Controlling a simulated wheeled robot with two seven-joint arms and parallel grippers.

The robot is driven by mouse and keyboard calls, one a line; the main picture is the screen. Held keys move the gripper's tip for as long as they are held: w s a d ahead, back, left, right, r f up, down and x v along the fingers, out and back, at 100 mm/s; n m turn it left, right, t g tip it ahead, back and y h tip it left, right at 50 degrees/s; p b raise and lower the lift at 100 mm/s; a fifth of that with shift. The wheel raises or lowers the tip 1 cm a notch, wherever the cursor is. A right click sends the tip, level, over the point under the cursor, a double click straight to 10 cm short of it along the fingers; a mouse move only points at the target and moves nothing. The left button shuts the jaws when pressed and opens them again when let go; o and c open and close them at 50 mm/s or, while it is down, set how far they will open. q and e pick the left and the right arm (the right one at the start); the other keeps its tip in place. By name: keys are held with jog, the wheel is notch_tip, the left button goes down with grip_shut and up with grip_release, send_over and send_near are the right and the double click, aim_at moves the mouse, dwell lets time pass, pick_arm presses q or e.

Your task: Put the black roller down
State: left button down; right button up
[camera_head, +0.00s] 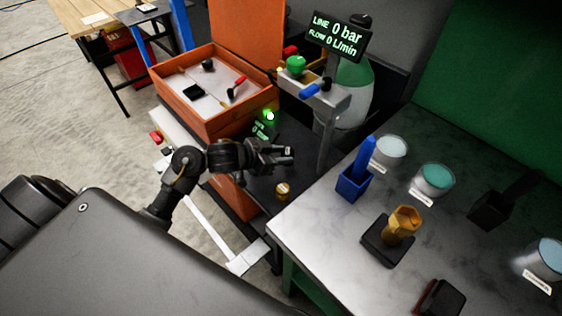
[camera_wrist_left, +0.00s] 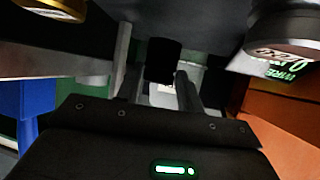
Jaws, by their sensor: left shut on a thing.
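My left gripper (camera_head: 287,155) is above a dark surface (camera_head: 263,192) between the orange toolbox and the grey bench. It is shut on the black roller, a short dark cylinder (camera_wrist_left: 163,60) that shows between the two fingers in the left wrist view. In the head view the roller is hard to tell from the dark fingers. In the left wrist view the dark surface fills the top of the picture, and I cannot tell whether the roller touches it. My right gripper is not in view.
A small brass piece (camera_head: 283,190) stands close to the gripper on the dark surface. A metal post (camera_head: 326,140) rises nearby. The grey bench (camera_head: 310,235) at right holds a blue holder (camera_head: 352,187) and several pots.

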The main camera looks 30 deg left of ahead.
pick_arm(q)
jog(key=shift+w+f, duration=0.2)
jog(key=shift+f, duration=1.55)
jog(key=c, duration=1.4)
grip_release()
jog(key=shift+f, duration=0.2)
jog(key=o, duration=0.5)
jog(key=shift+r, duration=0.25)
jog(key=v, duration=1.2)
jog(key=shift+p, duration=0.3)
